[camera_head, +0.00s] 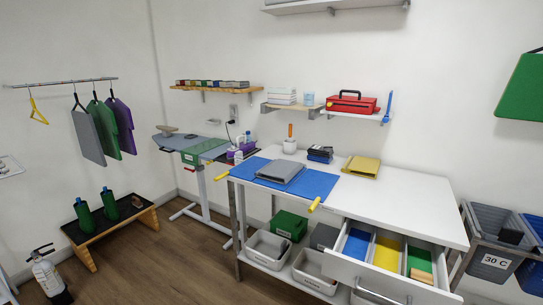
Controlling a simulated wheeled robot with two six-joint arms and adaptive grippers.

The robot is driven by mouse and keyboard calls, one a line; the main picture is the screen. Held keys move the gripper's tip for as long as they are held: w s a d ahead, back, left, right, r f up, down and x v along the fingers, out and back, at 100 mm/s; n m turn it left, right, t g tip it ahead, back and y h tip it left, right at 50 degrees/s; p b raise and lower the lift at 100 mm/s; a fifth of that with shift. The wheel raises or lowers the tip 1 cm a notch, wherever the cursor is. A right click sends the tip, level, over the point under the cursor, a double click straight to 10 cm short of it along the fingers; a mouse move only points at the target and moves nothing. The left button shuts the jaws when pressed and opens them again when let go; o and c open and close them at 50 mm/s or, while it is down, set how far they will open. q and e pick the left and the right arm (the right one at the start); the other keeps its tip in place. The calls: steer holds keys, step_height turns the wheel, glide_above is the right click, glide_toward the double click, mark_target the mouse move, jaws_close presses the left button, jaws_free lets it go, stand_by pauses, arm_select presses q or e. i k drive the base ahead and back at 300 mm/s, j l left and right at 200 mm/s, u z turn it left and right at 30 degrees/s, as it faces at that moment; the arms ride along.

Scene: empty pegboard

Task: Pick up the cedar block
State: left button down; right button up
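A small brown block (137,201), which may be the cedar block, sits at the right end of a low black-topped wooden bench (110,222) at the left. It is too small to make out its grain or exact shape. Two green boots (84,216) or similar upright items stand on the bench to its left. Neither of my grippers shows in the head view.
A fire extinguisher (50,277) stands on the floor before the bench. Clothes hang from a rail (60,83) above it. A white worktable (405,205) with an open drawer (372,271) stands at the right. Wooden floor (170,265) between them is clear.

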mark_target(417, 276)
steer(key=z, duration=1.3)
